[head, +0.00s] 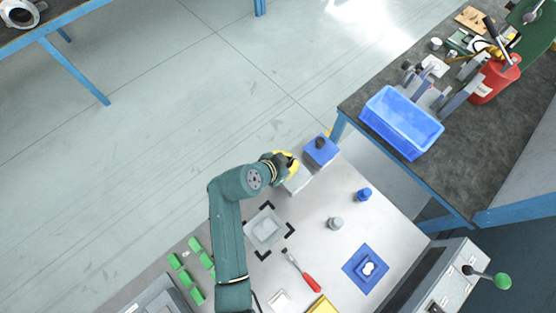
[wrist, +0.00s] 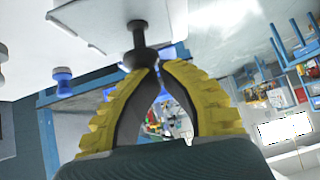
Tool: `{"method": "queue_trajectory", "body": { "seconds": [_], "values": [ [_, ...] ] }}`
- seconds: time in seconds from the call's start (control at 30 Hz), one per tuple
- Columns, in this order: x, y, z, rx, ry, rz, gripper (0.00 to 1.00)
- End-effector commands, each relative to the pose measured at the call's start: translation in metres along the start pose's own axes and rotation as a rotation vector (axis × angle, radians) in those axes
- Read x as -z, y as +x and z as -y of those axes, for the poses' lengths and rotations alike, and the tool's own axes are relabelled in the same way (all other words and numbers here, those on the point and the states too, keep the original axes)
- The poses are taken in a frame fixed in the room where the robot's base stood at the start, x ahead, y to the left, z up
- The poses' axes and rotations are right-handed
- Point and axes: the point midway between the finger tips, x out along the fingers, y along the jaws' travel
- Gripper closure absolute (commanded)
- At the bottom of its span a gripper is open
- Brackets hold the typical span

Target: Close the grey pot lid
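The grey pot (head: 297,180) stands at the back of the bench, left of the blue pot. My gripper (head: 288,161) is at its back left side and hides part of it. In the wrist view, a pale grey panel, apparently the grey pot lid (wrist: 95,14), carries a dark knob (wrist: 138,42) pointing towards my gripper (wrist: 157,66). The yellow-backed fingers are drawn together at their tips, right at the knob's flared end. The knob shows beyond the tips, not between them; I cannot tell whether they touch. The lid's exact angle is unclear in the head view.
The blue pot (head: 321,151) with a dark knob stands close on the right. A blue bin (head: 401,121) stands on the dark side bench.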

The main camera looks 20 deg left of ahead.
Motion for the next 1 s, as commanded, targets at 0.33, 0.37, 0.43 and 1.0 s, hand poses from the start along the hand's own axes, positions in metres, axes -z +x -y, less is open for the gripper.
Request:
{"method": "queue_trajectory", "body": {
  "seconds": [0.33, 0.37, 0.43, 1.0],
  "values": [
    [-0.002, 0.001, 0.002, 0.002, 0.0, 0.001, 1.0],
    [-0.001, 0.0, 0.002, 0.002, 0.0, 0.001, 1.0],
    [0.003, -0.004, 0.002, 0.002, 0.001, 0.0, 1.0],
    [0.027, -0.116, 0.009, 0.002, 0.002, 0.0, 1.0]
  ]
}}
